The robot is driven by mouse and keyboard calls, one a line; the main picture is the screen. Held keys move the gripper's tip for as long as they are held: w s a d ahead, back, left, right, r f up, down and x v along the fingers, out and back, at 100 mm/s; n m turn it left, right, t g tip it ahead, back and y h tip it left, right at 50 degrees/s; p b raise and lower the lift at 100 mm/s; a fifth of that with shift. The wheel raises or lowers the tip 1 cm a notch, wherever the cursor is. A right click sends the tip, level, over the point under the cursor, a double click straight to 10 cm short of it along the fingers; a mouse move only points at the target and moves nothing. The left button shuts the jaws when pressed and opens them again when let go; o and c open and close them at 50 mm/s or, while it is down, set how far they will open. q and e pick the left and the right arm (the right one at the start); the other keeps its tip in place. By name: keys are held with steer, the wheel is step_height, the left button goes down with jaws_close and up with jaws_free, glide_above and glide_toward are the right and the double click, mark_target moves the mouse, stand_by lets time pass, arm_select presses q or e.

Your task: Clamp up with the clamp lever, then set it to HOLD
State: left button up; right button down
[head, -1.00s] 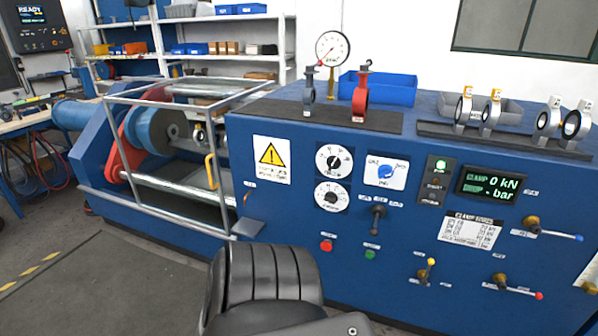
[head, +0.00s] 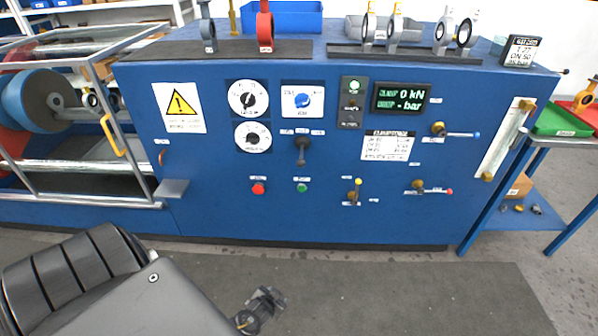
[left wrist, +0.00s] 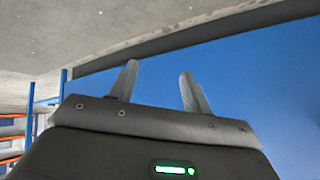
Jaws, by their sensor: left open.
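The blue test bench front (head: 220,210) faces me in the head view. A black-handled lever (head: 302,150) sticks out below the blue selector knob (head: 302,101); it appears to be the clamp lever, but its small labels are not readable. The display (head: 401,98) shows clamp 0 kN and a dash for bar. My left gripper (head: 264,306) is low over the floor in front of the bench, well below and apart from the lever. In the left wrist view its two fingers (left wrist: 160,88) are spread with nothing between them. My right gripper is out of view.
A small grey shelf (head: 173,189) juts out at left. The floor (head: 400,290) before the bench is clear.

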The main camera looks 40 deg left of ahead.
arm_select(q)
steer(key=w+a+r+n+t+y+b, duration=0.1)
steer(key=w+a+r+t+b, duration=0.15)
steer(key=w+r, duration=0.55)
steer(key=n+t+y+b, duration=0.4)
steer(key=n+t, duration=0.2)
glide_toward(300, 167)
steer(key=x, duration=1.1)
steer(key=shift+w+a+r+b, duration=0.1)
steer(key=shift+w+b, duration=0.05)
steer(key=shift+b, duration=0.15)
steer(key=shift+w, duration=0.1)
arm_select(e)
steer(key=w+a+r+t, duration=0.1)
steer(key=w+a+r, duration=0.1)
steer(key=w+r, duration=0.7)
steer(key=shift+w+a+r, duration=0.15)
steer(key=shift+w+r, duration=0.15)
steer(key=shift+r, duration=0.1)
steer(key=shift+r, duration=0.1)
arm_select(q)
jaws_close()
